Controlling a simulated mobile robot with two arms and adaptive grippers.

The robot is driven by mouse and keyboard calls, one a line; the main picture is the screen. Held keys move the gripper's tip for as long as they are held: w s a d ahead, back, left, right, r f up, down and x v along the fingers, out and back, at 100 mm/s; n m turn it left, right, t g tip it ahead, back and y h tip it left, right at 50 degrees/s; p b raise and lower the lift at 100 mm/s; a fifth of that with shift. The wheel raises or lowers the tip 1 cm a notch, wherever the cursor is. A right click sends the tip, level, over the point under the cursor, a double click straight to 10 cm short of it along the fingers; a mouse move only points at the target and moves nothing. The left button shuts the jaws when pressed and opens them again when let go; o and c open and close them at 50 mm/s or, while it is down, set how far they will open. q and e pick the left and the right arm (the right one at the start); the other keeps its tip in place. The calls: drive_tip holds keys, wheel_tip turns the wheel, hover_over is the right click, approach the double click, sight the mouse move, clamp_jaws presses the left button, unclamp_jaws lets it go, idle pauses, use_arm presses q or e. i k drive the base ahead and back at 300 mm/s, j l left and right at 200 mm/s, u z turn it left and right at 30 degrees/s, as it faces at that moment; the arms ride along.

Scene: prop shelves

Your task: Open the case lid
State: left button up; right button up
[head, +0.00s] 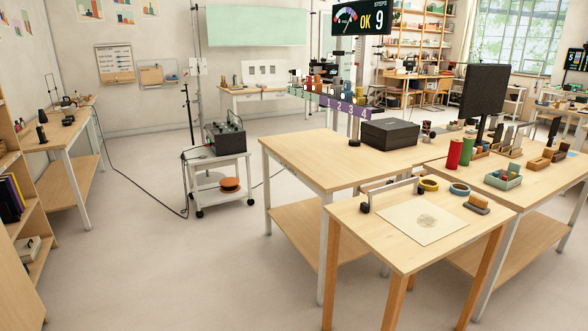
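A black box-shaped case (390,136) sits on the wooden table (318,150) right of the middle in the head view. Its lid (390,127) looks closed, lying flat on top. A small pale mark shows on the front side, too small to read. Neither of my grippers is in view.
A smaller table (460,230) stands in front, with a white sheet (422,222), tape rolls (429,185) and a block. A monitor (483,90) and red and green cylinders stand to the right. A wheeled cart (216,165) stands to the left. The floor (160,260) at the front left is clear.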

sight(388, 129)
drive_tip(key=i+j+u, duration=0.3)
drive_tip(key=i, duration=0.65)
drive_tip(key=i+u, duration=0.3)
drive_tip(key=i, duration=1.65)
drive_tip(key=i+j+z, duration=0.15)
drive_tip(key=i, duration=0.85)
drive_tip(key=i+j+z, duration=0.1)
drive_tip(key=i+z, duration=0.4)
drive_tip(key=i+j+z, duration=0.25)
drive_tip(key=z, duration=0.2)
drive_tip(key=i+j+z, duration=0.35)
drive_tip(key=z, duration=0.15)
drive_tip(key=i+j+z, duration=0.2)
drive_tip(key=j+z, duration=0.3)
